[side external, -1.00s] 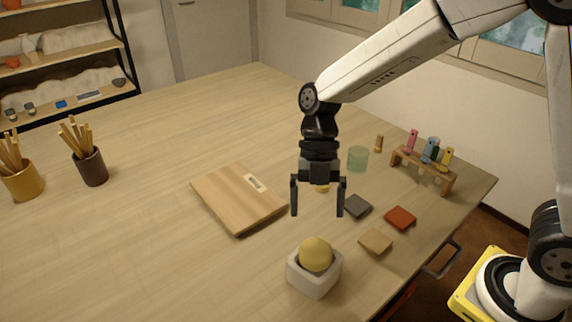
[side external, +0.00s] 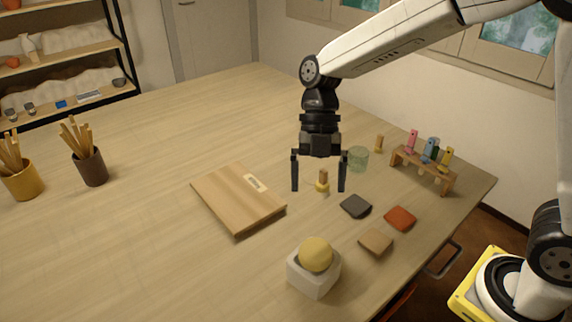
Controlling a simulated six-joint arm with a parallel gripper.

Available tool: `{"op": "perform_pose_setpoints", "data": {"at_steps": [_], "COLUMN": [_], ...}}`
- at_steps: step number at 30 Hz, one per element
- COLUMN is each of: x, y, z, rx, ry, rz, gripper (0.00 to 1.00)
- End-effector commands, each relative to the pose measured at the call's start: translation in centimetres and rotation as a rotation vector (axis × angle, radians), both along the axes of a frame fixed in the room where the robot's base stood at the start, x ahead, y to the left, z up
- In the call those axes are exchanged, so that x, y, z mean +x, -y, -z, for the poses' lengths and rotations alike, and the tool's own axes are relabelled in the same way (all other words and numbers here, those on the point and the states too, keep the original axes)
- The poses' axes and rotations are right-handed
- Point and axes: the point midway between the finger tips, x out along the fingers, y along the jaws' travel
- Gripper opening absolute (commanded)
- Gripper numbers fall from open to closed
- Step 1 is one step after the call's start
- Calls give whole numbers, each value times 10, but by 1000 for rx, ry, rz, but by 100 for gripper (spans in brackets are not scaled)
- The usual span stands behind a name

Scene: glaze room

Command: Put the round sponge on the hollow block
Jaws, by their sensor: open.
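The round sponge (side external: 316,253) is a yellow ball-like piece. It sits on top of the hollow block (side external: 313,277), a pale grey-white square block near the table's front edge. The sponge rests in or over the block's opening and sticks up above its rim; the opening itself is hidden. My gripper (side external: 319,189) points down with its two fingers apart and nothing between them touching. It is above and behind the sponge and block in the picture, clear of both.
A wooden board (side external: 238,198) lies left of my gripper. A small yellow-based wooden tool (side external: 322,182) stands behind the fingers. Grey (side external: 356,206), red (side external: 400,218) and tan (side external: 376,242) tiles lie to the right. A greenish glass (side external: 358,158) and a tool rack (side external: 424,168) stand farther back.

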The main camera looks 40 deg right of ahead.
Motion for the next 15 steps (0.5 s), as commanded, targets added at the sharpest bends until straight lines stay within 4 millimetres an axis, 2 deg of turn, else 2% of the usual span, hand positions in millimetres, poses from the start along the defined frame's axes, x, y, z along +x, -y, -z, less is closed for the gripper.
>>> {"op": "perform_pose_setpoints", "data": {"at_steps": [8,15], "x": [-2,-6], "y": [7,26], "z": [6,20], "rx": [-54,-195], "ry": [-7,-18], "rz": [94,375], "gripper": [100,100]}}
